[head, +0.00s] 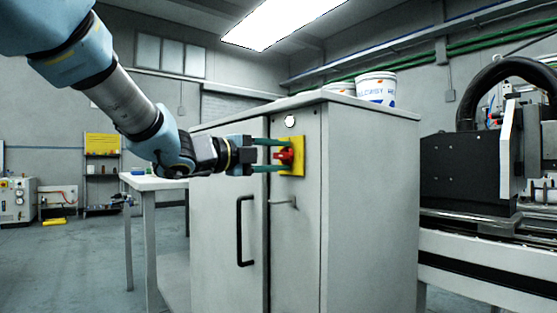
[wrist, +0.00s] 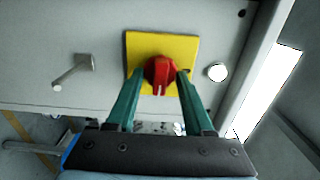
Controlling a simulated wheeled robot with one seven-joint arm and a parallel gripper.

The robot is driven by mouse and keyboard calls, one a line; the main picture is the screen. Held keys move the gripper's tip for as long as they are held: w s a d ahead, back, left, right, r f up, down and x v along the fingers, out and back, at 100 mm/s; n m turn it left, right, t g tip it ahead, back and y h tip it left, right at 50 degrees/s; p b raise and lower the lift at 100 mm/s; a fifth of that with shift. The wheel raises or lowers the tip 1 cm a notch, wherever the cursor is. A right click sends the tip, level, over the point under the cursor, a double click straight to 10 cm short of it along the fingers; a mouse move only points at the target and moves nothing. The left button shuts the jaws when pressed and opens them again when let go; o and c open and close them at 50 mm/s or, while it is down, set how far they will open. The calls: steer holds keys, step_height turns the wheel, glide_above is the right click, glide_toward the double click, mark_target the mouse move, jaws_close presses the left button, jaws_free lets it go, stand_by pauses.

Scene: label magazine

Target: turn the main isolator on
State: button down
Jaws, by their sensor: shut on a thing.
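The main isolator is a red rotary knob (head: 284,156) on a yellow square plate (head: 299,157), on the front of a grey cabinet (head: 365,210). In the wrist view the red knob (wrist: 160,72) sits in the middle of the yellow plate (wrist: 180,42), with a pale mark on its near side. My gripper (head: 282,156) reaches it from the left in the head view. Its two green fingers (wrist: 158,85) are shut on the red knob, one on each side. The finger tips partly cover the knob's sides and the plate.
A metal lever handle (head: 283,203) sticks out below the plate, and a black pull handle (head: 243,231) is on the door at left. A round white button or lamp (wrist: 217,72) is near the plate. White tubs (head: 376,89) stand on the cabinet. A machine (head: 470,170) is at right.

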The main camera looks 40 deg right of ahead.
steer(key=shift+c, duration=1.5)
jaws_free()
steer(key=a, duration=1)
steer(key=shift+w+a+p, duration=0.3)
steer(key=shift+a+p, duration=0.05)
steer(key=shift+a, duration=0.05)
